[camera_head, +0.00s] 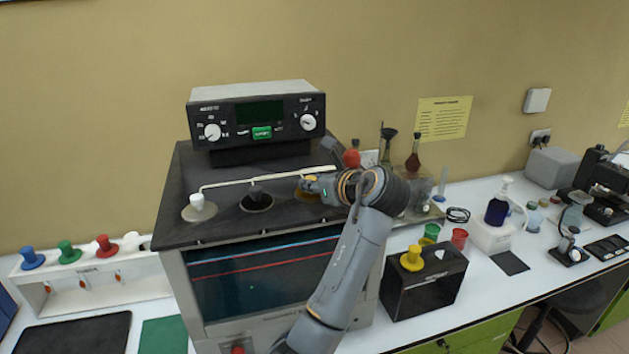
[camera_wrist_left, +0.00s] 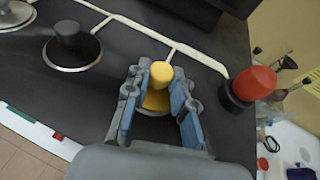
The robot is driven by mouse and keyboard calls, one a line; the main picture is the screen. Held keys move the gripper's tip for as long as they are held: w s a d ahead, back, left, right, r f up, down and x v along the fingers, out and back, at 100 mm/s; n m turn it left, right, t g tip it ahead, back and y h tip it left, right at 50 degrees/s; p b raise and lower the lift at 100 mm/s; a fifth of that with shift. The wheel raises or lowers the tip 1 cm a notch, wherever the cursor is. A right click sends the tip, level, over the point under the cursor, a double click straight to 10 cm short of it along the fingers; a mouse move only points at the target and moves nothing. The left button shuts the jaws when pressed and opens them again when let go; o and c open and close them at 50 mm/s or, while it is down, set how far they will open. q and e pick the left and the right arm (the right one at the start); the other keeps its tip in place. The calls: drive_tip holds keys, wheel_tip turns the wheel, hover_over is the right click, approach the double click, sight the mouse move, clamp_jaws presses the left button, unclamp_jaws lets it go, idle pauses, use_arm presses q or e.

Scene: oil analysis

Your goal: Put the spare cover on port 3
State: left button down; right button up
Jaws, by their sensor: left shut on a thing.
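My left gripper (camera_head: 313,186) is over the black top of the bath, at the third port from the left. It is shut on a yellow cover (camera_wrist_left: 161,73), a knob on a wider disc. Its fingers (camera_wrist_left: 158,100) stand on both sides of the knob in the wrist view. The yellow disc is at the port opening; I cannot tell whether it is fully seated. The red one also shows in the wrist view (camera_wrist_left: 255,83). My right gripper is not in view.
Another yellow cover (camera_head: 412,258) is on a black box (camera_head: 425,288) at right. A control unit (camera_head: 258,116) stands behind the ports.

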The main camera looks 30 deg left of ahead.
use_arm(q)
drive_tip(key=shift+f, duration=0.1)
drive_tip(key=c, duration=1)
unclamp_jaws()
drive_tip(key=shift+c, duration=0.2)
drive_tip(key=v, duration=1.2)
